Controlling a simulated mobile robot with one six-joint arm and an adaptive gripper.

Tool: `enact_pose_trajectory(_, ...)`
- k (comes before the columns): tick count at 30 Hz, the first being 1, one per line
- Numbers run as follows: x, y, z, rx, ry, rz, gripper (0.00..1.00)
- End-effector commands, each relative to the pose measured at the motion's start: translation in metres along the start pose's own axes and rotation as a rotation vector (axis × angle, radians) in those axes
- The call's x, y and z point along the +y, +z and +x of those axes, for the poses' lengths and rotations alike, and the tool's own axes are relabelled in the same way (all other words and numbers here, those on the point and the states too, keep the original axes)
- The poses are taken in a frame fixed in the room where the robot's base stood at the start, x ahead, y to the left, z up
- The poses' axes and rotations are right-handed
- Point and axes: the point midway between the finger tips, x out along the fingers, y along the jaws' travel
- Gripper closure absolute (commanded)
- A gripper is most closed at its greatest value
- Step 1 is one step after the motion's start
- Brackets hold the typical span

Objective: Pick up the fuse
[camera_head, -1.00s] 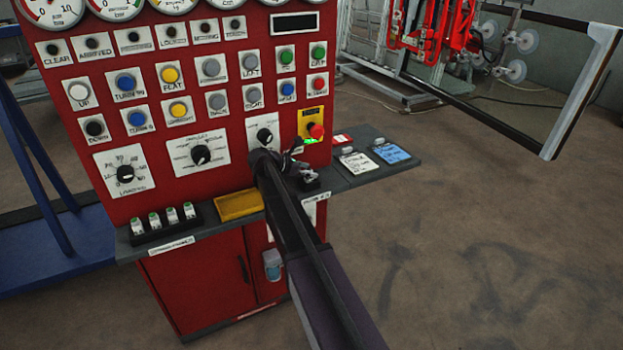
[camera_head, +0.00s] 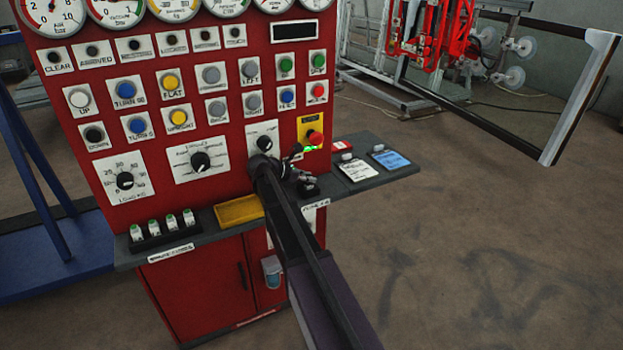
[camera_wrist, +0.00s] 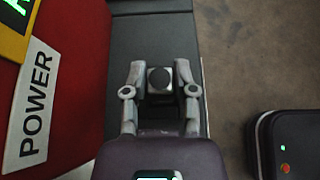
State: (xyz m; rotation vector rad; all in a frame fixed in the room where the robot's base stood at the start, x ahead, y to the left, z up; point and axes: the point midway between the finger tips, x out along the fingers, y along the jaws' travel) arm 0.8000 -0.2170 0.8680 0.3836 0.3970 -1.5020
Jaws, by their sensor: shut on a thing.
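My gripper (camera_wrist: 160,72) is shut on a small dark fuse (camera_wrist: 160,79) with a square, pale-edged end, seen end-on between the two grey fingers in the wrist view. In the head view my gripper (camera_head: 298,172) is over the right part of the console's grey ledge, by a small black block (camera_head: 309,190). My dark arm hides part of the ledge there, and I cannot make out the fuse in that view. Whether the fuse touches the block cannot be told.
The red control panel (camera_head: 215,130) rises close behind my gripper, with an emergency stop button (camera_head: 315,138) just above. Several white-and-green fuses (camera_head: 162,225) stand in a rack at left. A yellow tray (camera_head: 239,210) lies between. White and blue cards (camera_head: 392,160) lie at right.

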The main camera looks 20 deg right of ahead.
Motion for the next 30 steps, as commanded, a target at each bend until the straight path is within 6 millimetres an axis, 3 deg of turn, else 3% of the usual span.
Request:
enact_pose_trajectory(10, 0.000, 0.017, -0.010, 0.000, 0.001, 0.000, 1.00)
enact_pose_trajectory(26, -0.021, 0.007, -0.005, 0.001, 0.177, 0.320, 1.00)
enact_pose_trajectory(30, -0.023, 0.022, -0.013, 0.000, 0.175, 0.318, 1.00)
